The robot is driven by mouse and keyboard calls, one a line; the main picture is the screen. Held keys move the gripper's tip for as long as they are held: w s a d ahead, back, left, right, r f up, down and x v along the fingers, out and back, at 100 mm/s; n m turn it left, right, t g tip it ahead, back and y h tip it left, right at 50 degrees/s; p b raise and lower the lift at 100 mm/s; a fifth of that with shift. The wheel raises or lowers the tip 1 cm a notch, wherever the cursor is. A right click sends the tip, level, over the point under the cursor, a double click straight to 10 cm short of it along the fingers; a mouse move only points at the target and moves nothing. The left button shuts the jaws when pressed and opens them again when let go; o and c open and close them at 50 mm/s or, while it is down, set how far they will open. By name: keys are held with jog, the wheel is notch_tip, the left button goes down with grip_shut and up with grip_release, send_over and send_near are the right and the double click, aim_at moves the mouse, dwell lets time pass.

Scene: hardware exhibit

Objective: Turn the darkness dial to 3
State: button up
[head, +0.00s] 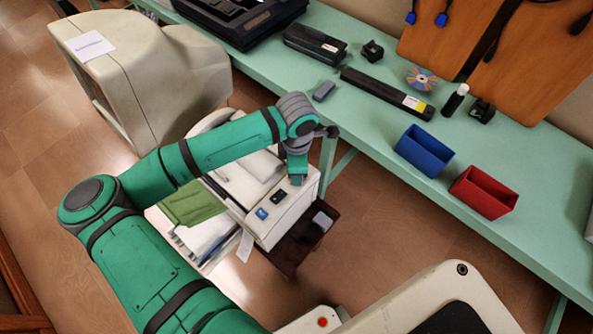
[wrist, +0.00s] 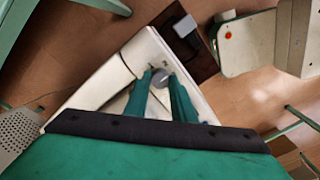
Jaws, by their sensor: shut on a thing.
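The white office machine (head: 284,216) stands below the green bench, and its front panel carries a blue control (head: 262,213) and a dark control (head: 278,197). In the wrist view a small round grey dial (wrist: 160,77) sits on the white panel (wrist: 150,48) between the tips of my gripper (wrist: 160,80). My gripper is shut on the dial, one green finger on each side. In the head view my gripper (head: 297,180) reaches down to the panel's upper right end and hides the dial.
Papers and a green folder (head: 194,203) lie at the machine's left side. A dark stand (head: 302,240) is under it. The green bench (head: 370,130) runs behind, with a blue bin (head: 424,150) and a red bin (head: 484,192). A large beige machine (head: 150,80) stands at the back left.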

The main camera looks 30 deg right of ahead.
jog(key=m, duration=0.5)
jog(key=shift+m, duration=0.3)
dwell(0.4)
jog(key=o, duration=1.1)
jog(key=shift+c, duration=0.2)
notch_tip(320, 180, up, 11)
jog(key=shift+f, duration=0.1)
